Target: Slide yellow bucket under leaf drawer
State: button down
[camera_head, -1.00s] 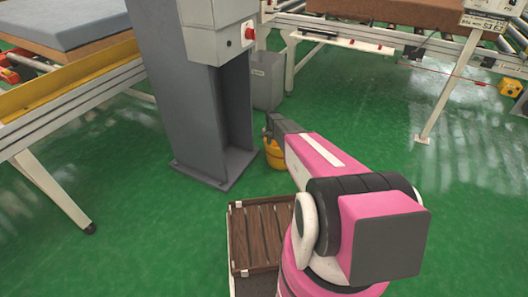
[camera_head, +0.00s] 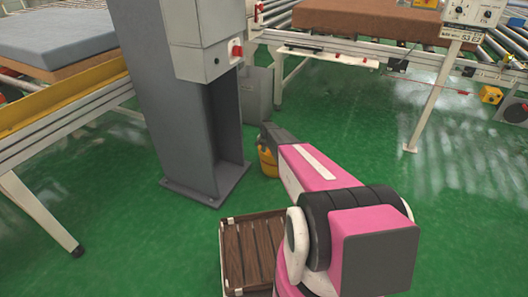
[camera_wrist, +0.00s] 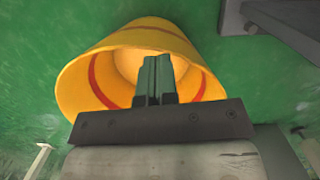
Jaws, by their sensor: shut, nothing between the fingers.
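The yellow bucket (camera_head: 267,163) is on the green floor just right of the grey column's foot in the head view, partly hidden by my arm. In the wrist view the bucket (camera_wrist: 75,85) shows large, its open mouth facing the camera, with a red stripe inside. My gripper (camera_wrist: 154,62) is shut; its green fingertips overlap the bucket's mouth, and I cannot tell how deep they reach or whether they touch it. In the head view the fingers are hidden. I cannot make out a leaf drawer in either view.
A grey column (camera_head: 180,95) stands close left of the bucket, with a grey bin (camera_head: 256,93) behind it. A roller table with a blue-grey mattress (camera_head: 60,38) is at left. A brown mattress (camera_head: 365,20) lies on the back conveyor. Floor at right is open.

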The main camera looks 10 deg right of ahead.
jog(key=w+d, duration=0.6)
jog(key=w, duration=0.4)
jog(key=s+a+r+n, duration=0.2)
jog(key=s+a+r, duration=0.2)
jog(key=s+r, duration=0.7)
jog(key=s+a+r+n+t, duration=0.1)
jog(key=s+a+r, duration=0.3)
jog(key=s, duration=2.3)
jog(key=s+a+r+n+h, duration=0.1)
jog(key=s+a+r+n, duration=0.2)
jog(key=s+r, duration=1.4)
jog(key=shift+s+a+r+t, duration=0.35)
jog(key=shift+s+a+t, duration=0.1)
jog(key=shift+s, duration=0.65)
